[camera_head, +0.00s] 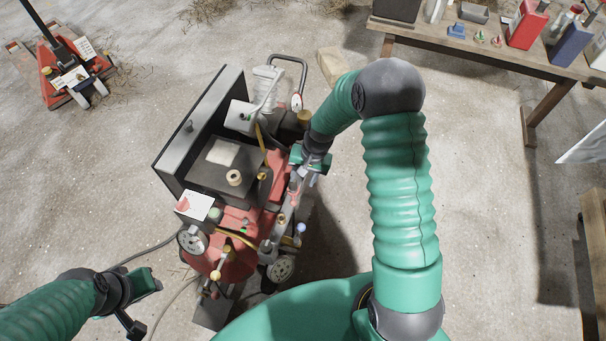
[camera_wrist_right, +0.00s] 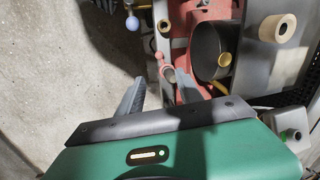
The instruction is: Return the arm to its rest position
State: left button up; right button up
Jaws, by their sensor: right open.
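My right arm comes down from the right, and its gripper (camera_head: 303,180) is over the right side of a red machine (camera_head: 232,262) with gauges and valves. In the right wrist view the two grey fingers of this gripper (camera_wrist_right: 160,90) stand apart. A small pinkish-red ringed part (camera_wrist_right: 169,75) of the machine shows between and beyond them; I cannot tell whether either finger touches it. My left gripper (camera_head: 142,300) is low at the left, over the floor and apart from the machine. Its fingers are too unclear to tell how they stand.
A dark panel (camera_head: 200,125) stands at the machine's back left. A wooden table (camera_head: 480,50) with bottles and cans is at the back right, and a red pallet jack (camera_head: 75,75) at the back left. Hoses (camera_head: 165,310) lie on the floor. Floor between machine and table is largely clear.

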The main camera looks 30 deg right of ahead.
dwell(0.4)
jog(key=s+a+r+n+t+h, duration=0.1)
jog(key=s+a+r+n, duration=0.3)
jog(key=s+r, duration=0.3)
jog(key=s+a+r+n+h, duration=0.1)
jog(key=s+a+r+n, duration=0.3)
jog(key=s+r, duration=0.25)
jog(key=w+p+v, duration=0.3)
jog(key=p+v, duration=1.1)
jog(key=p, duration=0.1)
jog(key=shift+s+d+r, duration=0.2)
jog(key=shift+d+r, duration=0.1)
jog(key=shift+r, duration=0.35)
